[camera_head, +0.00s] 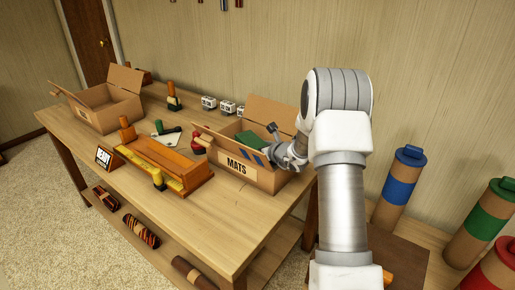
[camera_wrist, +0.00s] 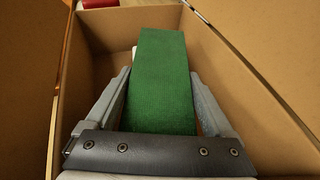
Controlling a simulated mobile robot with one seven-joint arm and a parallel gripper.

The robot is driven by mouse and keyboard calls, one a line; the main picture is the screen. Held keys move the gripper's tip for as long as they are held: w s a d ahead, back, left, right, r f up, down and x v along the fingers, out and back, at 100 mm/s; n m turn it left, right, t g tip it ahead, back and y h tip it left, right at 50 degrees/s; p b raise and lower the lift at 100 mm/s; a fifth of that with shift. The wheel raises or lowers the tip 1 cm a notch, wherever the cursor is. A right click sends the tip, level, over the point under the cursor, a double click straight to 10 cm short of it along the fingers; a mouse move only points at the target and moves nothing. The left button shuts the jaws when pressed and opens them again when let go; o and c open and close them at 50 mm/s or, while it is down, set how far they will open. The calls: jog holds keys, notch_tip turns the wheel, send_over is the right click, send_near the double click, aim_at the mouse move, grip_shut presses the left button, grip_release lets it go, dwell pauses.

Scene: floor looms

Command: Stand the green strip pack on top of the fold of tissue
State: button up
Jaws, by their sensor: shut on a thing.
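My gripper (camera_wrist: 160,105) is shut on the green strip pack (camera_wrist: 163,70), with one grey finger along each side of it in the wrist view. In the head view the green strip pack (camera_head: 249,138) shows inside the open cardboard box marked MATS (camera_head: 237,167), with my gripper (camera_head: 270,140) at the box's right end. The box walls rise on both sides of the pack in the wrist view. A small white patch (camera_wrist: 134,52) shows behind the pack's left edge; I cannot tell whether it is the fold of tissue. The pack hides what lies beneath it.
A wooden loom (camera_head: 165,165) stands left of the box. Another open box (camera_head: 106,108) stands at the table's far left. White blocks (camera_head: 209,103) stand behind. Large rolls (camera_head: 398,185) stand at right.

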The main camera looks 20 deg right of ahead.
jog(key=o, duration=1.2)
jog(key=shift+o, duration=0.2)
jog(key=shift+r+p, duration=0.95)
jog(key=shift+p, duration=0.2)
jog(key=v, duration=1.1)
jog(key=shift+s+p, duration=0.45)
jog(key=shift+d+f, duration=0.1)
jog(key=shift+f, duration=0.1)
